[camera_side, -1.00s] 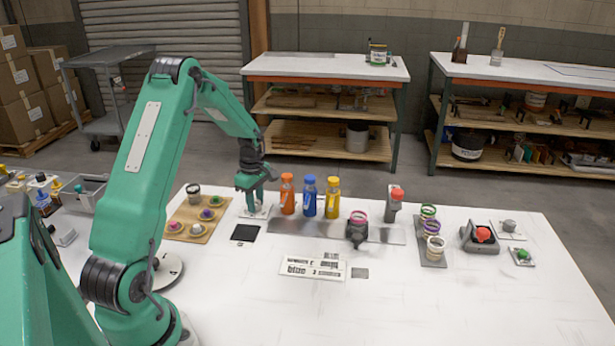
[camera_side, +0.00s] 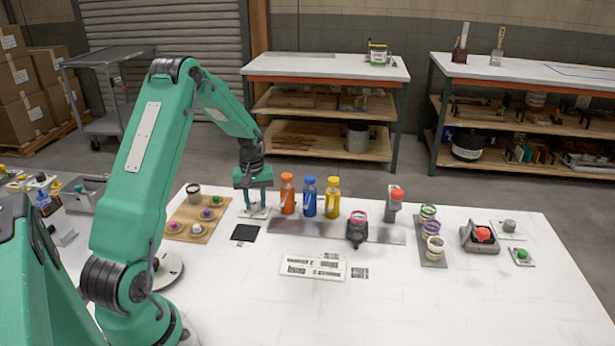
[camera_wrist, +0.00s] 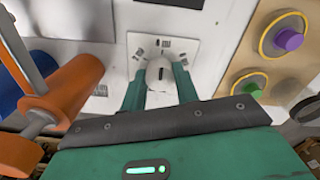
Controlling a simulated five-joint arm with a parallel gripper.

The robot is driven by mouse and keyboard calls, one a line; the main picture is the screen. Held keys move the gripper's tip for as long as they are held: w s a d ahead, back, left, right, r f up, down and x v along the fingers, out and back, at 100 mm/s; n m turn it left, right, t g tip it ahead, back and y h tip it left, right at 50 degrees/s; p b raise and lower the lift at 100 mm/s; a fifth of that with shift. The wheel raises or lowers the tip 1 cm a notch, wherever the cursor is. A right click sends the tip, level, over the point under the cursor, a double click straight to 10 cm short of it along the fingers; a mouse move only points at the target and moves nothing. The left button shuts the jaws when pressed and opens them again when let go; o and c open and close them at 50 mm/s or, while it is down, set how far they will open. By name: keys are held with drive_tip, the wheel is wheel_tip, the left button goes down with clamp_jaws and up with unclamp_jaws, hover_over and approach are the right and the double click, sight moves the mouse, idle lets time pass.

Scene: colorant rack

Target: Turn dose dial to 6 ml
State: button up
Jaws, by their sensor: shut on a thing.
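The dose dial (camera_wrist: 160,74) is a pale round knob with a dark pointer mark, on a white plate (camera_wrist: 187,47) with small dark markings around it. The markings are too small to read. My gripper (camera_wrist: 160,88) comes down over the knob with one green finger on each side and is shut on it. In the side view my gripper (camera_side: 254,208) points down at the plate (camera_side: 256,213), left of the orange bottle. The fingers hide most of the dial there.
Orange (camera_side: 288,197), blue (camera_side: 310,199) and yellow (camera_side: 332,201) bottles stand close to the right of my gripper. A wooden board (camera_side: 188,230) with several small lidded pots lies to its left. A black pad (camera_side: 245,233) lies in front. The front of the table is clear.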

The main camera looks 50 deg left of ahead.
sight(256, 202)
drive_tip(key=m, duration=0.6)
drive_tip(key=shift+r+m, duration=0.1)
drive_tip(key=shift+m, duration=0.2)
drive_tip(key=m, duration=0.5)
drive_tip(key=shift+m, duration=0.3)
drive_tip(key=o, duration=1)
drive_tip(key=shift+c, duration=0.2)
drive_tip(key=shift+r, duration=3.9)
